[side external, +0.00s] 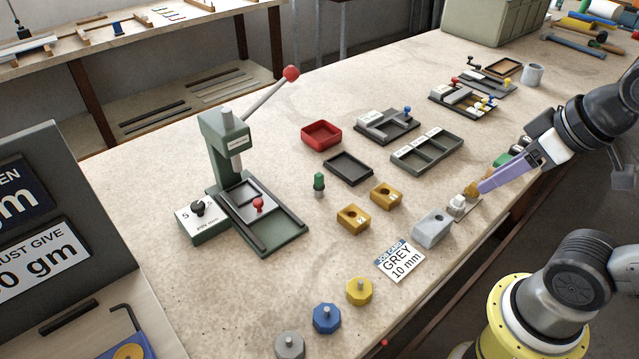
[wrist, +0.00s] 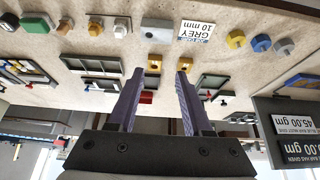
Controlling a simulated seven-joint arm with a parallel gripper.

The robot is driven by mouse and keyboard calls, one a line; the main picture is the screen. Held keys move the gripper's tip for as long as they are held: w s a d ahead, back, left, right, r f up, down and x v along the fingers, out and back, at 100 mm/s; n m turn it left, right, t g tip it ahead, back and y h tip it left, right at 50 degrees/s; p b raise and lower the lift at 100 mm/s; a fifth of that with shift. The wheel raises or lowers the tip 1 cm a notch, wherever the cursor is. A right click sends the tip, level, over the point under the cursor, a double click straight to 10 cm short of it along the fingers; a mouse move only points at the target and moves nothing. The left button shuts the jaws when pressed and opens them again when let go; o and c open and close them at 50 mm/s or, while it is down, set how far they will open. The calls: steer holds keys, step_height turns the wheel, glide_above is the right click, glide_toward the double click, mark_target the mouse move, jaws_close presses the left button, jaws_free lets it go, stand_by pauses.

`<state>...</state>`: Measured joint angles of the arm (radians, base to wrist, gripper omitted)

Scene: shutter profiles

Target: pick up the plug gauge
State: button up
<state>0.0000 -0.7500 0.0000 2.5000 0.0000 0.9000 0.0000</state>
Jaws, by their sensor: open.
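What looks like the plug gauge (side external: 318,184), a small upright piece with a green grip and a grey lower end, stands on the bench in the side external view. It is left of two yellow blocks with holes (side external: 353,217) and in front of a dark tray. I cannot make it out clearly in the wrist view. My gripper (side external: 482,187) is at the right, near the bench's front edge, well apart from the gauge. Its two lavender fingers (wrist: 157,80) are spread in the wrist view, with nothing between them.
A green press (side external: 223,150) with a red-knobbed lever stands left of the gauge. A red tray (side external: 321,135) and a dark tray (side external: 348,167) lie behind it. A grey block (side external: 432,229), a job card (side external: 400,262) and octagonal pieces (side external: 327,318) lie nearer the front edge.

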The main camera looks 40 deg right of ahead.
steer(key=shift+o, duration=0.8)
